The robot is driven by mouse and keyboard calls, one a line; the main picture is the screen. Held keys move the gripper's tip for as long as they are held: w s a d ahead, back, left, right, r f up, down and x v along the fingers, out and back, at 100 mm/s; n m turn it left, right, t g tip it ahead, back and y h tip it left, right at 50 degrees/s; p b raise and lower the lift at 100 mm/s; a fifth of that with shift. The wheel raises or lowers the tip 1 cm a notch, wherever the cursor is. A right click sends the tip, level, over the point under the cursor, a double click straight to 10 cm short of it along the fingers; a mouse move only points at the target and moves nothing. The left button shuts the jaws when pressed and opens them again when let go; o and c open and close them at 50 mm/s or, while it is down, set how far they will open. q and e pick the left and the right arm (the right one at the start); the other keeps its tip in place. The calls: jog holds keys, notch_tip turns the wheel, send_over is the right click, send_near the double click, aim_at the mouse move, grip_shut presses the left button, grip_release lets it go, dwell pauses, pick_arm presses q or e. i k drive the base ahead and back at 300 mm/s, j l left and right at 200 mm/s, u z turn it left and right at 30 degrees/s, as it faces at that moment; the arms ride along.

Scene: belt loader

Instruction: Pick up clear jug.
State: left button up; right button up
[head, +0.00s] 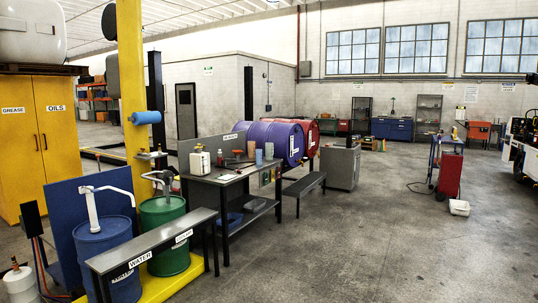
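A pale whitish jug-like container (199,163) stands upright on the left end of the dark workbench (232,176). It is too small to tell whether it is clear. Neither of my grippers is in view.
Cups and small containers (252,150) stand on the bench. A blue drum (107,258) and a green drum (165,240) with pumps stand behind a low bench marked WATER (150,243) at the front left. Purple (275,138) and red drums lie behind.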

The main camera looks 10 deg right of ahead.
aim_at(269, 146)
jog(key=z, duration=0.5)
jog(key=i, duration=5.55)
jog(key=l+z, duration=0.05)
jog(key=l, duration=0.15)
